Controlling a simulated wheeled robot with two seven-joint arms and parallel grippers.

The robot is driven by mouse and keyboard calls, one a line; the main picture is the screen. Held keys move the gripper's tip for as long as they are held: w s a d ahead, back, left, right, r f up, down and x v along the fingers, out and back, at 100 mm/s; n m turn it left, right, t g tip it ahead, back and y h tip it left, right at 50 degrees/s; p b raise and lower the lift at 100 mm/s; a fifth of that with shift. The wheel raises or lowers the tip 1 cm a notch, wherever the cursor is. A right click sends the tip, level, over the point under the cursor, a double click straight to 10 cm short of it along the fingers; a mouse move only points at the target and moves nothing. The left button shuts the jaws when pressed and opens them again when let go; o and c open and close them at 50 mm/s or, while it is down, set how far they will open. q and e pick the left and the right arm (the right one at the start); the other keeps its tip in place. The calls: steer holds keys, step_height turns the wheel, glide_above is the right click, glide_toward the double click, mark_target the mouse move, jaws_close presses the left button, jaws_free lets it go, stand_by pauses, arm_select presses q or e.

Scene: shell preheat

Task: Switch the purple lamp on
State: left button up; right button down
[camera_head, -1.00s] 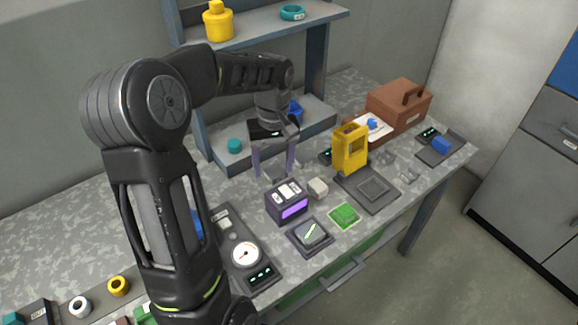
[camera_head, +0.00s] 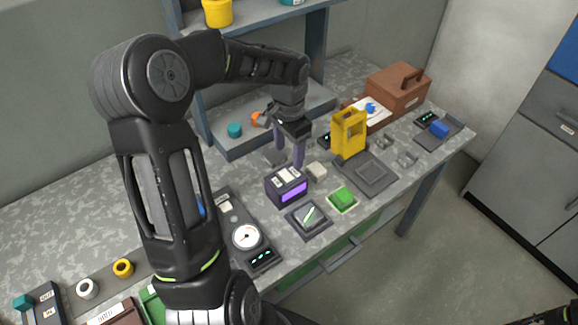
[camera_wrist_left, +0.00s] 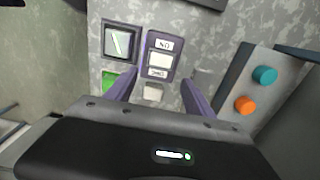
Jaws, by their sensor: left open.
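The purple lamp (camera_head: 287,186) is a dark purple box on the table with a bright violet strip on its front; I cannot tell whether the strip is lit. Its top has a pale switch between white labels, one reading ON, also seen in the left wrist view (camera_wrist_left: 160,60). My left gripper (camera_head: 291,160) is open and empty, pointing down just above and behind the lamp. In the left wrist view its two purple fingers (camera_wrist_left: 161,92) spread either side of a small pale block (camera_wrist_left: 153,92) and the lamp's near end.
A dial switch plate (camera_head: 308,217), a green block (camera_head: 342,198) and a pale block (camera_head: 317,171) sit close to the lamp. A yellow stand (camera_head: 349,134) is to the right. A shelf (camera_head: 222,143) with teal and orange knobs stands behind.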

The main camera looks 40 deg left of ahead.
mark_target(289, 174)
arm_select(q)
step_height(289, 174, down, 7)
steer(key=shift+r+p, duration=0.1)
steer(key=shift+p, duration=0.55)
steer(key=shift+c, duration=0.3)
jaws_close()
steer(key=shift+s+t+b, duration=0.1)
steer(key=shift+t+b, duration=0.2)
steer(key=shift+s+t, duration=0.1)
steer(key=shift+t, duration=0.2)
steer(key=shift+r, duration=0.1)
steer(key=shift+o, duration=0.3)
jaws_free()
